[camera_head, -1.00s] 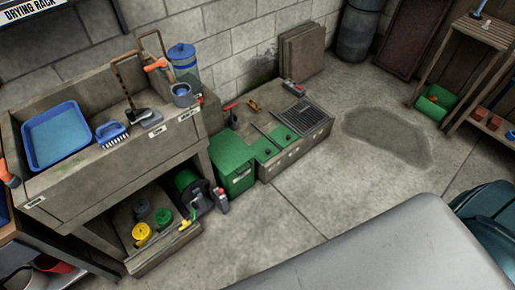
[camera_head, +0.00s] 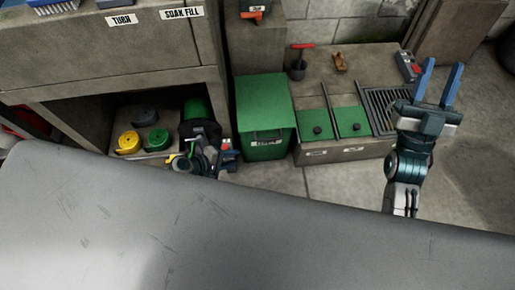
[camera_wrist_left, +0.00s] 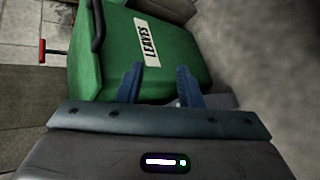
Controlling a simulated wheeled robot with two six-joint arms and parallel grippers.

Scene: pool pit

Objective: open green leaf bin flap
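The green leaf bin (camera_head: 264,100) stands between the wooden bench and the low grey unit, and its top looks shut. A white label and a dark bar are on its front. In the left wrist view the green bin (camera_wrist_left: 172,75) fills the upper middle, with a "LEAVES" label (camera_wrist_left: 147,42) and a dark handle (camera_wrist_left: 97,25). My left gripper (camera_head: 226,158) is low, left of the bin's front, and small in the head view. Its blue fingers (camera_wrist_left: 160,84) are apart and empty, in front of the bin; contact cannot be told. My right gripper (camera_head: 437,84) is open and empty, over the grate's right side.
The low unit has green panels (camera_head: 352,122) and a dark grate (camera_head: 382,108). A red-handled tool (camera_head: 298,66) stands behind them. Yellow (camera_head: 129,142) and green (camera_head: 157,138) coils lie under the bench. A broad grey surface (camera_head: 120,220) fills the foreground.

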